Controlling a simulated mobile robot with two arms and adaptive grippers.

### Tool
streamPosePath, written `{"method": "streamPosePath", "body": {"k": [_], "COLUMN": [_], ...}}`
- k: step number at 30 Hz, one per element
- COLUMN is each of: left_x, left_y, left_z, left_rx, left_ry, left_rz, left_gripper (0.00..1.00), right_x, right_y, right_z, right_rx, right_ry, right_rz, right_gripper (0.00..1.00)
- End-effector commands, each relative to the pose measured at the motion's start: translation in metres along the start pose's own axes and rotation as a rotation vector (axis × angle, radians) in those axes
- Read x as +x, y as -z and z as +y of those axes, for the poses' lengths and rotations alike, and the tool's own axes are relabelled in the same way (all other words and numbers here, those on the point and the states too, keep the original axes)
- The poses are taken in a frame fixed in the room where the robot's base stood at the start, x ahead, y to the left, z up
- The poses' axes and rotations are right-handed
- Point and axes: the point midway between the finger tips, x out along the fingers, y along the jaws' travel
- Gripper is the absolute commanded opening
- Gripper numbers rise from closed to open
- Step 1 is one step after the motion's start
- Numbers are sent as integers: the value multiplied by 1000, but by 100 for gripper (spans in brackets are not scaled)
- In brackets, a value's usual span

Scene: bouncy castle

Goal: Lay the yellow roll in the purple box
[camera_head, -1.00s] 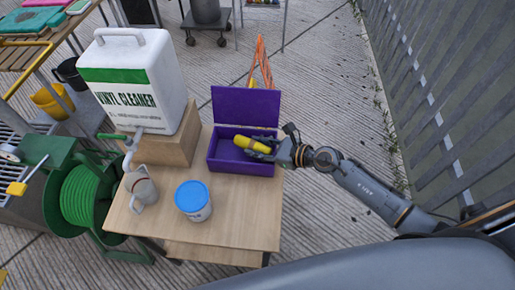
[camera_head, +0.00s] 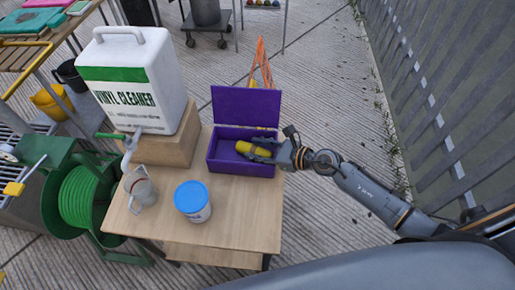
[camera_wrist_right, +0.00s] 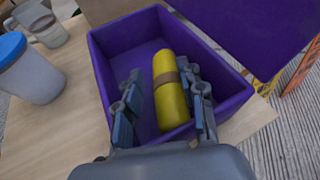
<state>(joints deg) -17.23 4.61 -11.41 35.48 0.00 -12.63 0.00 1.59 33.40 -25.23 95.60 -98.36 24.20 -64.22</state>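The yellow roll (camera_head: 250,149), with a brown band around its middle, lies inside the open purple box (camera_head: 226,165) on the wooden table. It also shows in the right wrist view (camera_wrist_right: 170,105), slanted along the box interior. My right gripper (camera_head: 262,150) reaches into the box from the right. In the right wrist view its fingers (camera_wrist_right: 163,105) are spread on either side of the roll. A gap shows between the left finger and the roll; the other finger is close against it, and contact is unclear. My left gripper is out of view.
The box's raised lid (camera_head: 246,106) stands at its back. The table front (camera_head: 245,225) is clear.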

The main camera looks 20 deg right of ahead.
Motion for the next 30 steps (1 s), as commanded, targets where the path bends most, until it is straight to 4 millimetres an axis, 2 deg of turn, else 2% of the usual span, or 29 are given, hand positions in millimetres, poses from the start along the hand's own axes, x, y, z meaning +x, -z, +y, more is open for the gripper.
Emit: {"method": "streamPosePath", "body": {"k": [5, 10, 12, 21, 25, 30], "left_x": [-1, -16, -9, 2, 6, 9], "left_y": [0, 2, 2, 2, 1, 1], "left_z": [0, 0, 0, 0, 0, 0], "left_rx": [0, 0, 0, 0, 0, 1], "left_ry": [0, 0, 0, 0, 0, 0], "left_rz": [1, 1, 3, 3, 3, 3], "left_gripper": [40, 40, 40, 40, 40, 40], "right_x": [-1, -6, -20, -89, -108, -121], "right_y": [3, -12, -4, -5, -5, -8], "right_z": [2, 1, 0, 1, 0, 0], "right_rx": [3, 2, 0, 0, 1, 2], "right_ry": [-5, -5, -4, -5, -3, -3], "right_rz": [9, 8, 12, 10, 8, 5], "right_gripper": [43, 43, 43, 43, 43, 43]}}
